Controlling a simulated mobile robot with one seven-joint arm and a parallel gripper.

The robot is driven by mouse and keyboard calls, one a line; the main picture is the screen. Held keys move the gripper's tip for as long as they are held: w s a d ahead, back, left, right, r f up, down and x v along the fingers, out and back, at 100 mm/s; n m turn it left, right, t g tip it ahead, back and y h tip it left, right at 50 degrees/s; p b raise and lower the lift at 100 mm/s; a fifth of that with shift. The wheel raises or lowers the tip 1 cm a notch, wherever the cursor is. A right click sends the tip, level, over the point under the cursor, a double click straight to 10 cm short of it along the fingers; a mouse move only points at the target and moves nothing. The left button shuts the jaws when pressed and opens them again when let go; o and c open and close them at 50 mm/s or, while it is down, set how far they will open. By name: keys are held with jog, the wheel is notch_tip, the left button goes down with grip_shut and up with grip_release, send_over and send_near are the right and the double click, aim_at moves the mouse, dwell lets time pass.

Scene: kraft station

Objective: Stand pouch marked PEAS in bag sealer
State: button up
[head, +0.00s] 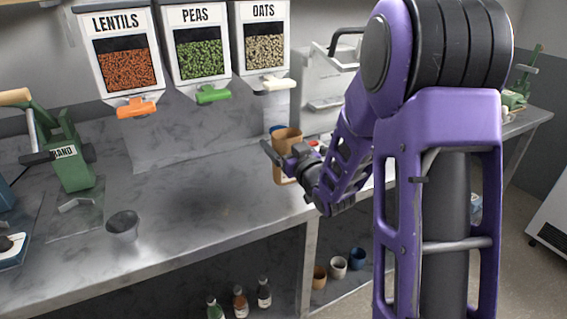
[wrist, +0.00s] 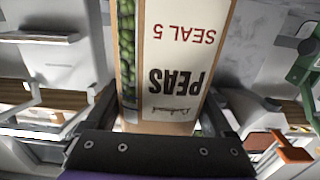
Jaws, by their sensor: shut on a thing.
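The kraft pouch marked PEAS shows in the head view (head: 287,138). In the wrist view the pouch (wrist: 182,60) shows a white label reading PEAS and SEAL 5, upside down in the picture, beside a clear strip of green peas. My gripper (head: 284,160) is shut on the pouch, with a finger at each side of it. The pouch looks about upright over the back part of the counter; I cannot tell whether its base touches anything. A white machine with a black handle (head: 327,88) stands just behind and right of it; I cannot tell for sure that this is the bag sealer.
Dispensers for lentils (head: 122,65), peas (head: 203,60) and oats (head: 264,50) hang above. The middle of the counter is clear. My arm hides the right side.

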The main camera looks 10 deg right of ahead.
jog(key=shift+f, duration=1.95)
jog(key=shift+f+b, duration=0.25)
jog(key=shift+b, duration=0.35)
jog(key=o, duration=1.3)
jog(key=shift+o, duration=0.2)
jog(key=shift+r+p, duration=0.2)
jog(key=shift+p, duration=0.1)
jog(key=p+v, duration=0.3)
jog(key=v, duration=0.6)
jog(key=shift+s+d+r+p, duration=0.15)
jog(key=shift+s+r+p, duration=0.15)
jog(key=shift+s+p, duration=0.05)
